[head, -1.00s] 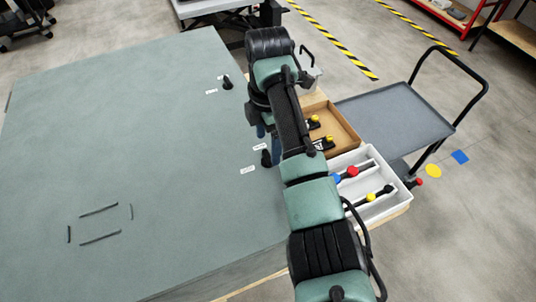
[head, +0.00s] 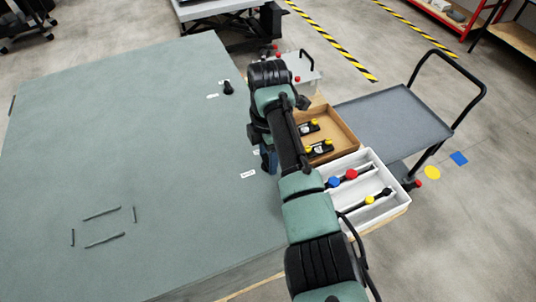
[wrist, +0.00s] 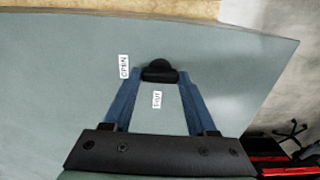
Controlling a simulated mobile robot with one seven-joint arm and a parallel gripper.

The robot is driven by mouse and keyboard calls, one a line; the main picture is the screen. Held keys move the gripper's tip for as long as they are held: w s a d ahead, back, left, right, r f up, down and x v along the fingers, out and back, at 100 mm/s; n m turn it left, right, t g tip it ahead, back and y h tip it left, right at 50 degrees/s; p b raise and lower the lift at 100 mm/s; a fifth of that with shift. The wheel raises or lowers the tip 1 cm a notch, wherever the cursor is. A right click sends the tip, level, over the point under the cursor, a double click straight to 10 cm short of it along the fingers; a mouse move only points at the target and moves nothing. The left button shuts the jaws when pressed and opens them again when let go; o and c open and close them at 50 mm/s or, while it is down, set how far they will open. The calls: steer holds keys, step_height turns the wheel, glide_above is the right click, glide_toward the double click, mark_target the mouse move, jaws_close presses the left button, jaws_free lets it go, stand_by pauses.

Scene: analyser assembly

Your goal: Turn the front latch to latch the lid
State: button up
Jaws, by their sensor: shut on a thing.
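The front latch is a black knob with a bar (wrist: 160,73) near the edge of the grey-green lid (wrist: 60,60). In the wrist view its bar lies across the picture between my two blue fingertips. My gripper (wrist: 160,78) is shut on this latch. An OPEN label (wrist: 124,66) is left of the knob and a SHUT label (wrist: 157,99) is just below it. In the head view my gripper (head: 268,160) is at the lid's right edge, and my arm hides the latch. Another black latch (head: 228,88) stands farther back on the lid (head: 130,130).
Right of the lid are a cardboard box (head: 345,135) with black-and-yellow parts and a white tray (head: 392,203) with coloured-knob parts. A grey cart (head: 400,120) stands beyond. Most of the lid top is clear, apart from dark slots (head: 103,240).

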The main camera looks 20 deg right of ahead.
steer(key=c, duration=0.3)
steer(key=m+p, duration=0.1)
steer(key=m, duration=0.2)
steer(key=shift+r+m, duration=0.1)
steer(key=shift+m, duration=0.3)
steer(key=m+p, duration=0.1)
steer(key=m, duration=0.3)
steer(key=shift+m+p, duration=0.3)
steer(key=m+p, duration=0.1)
steer(key=m, duration=0.4)
steer(key=shift+m, duration=2.3)
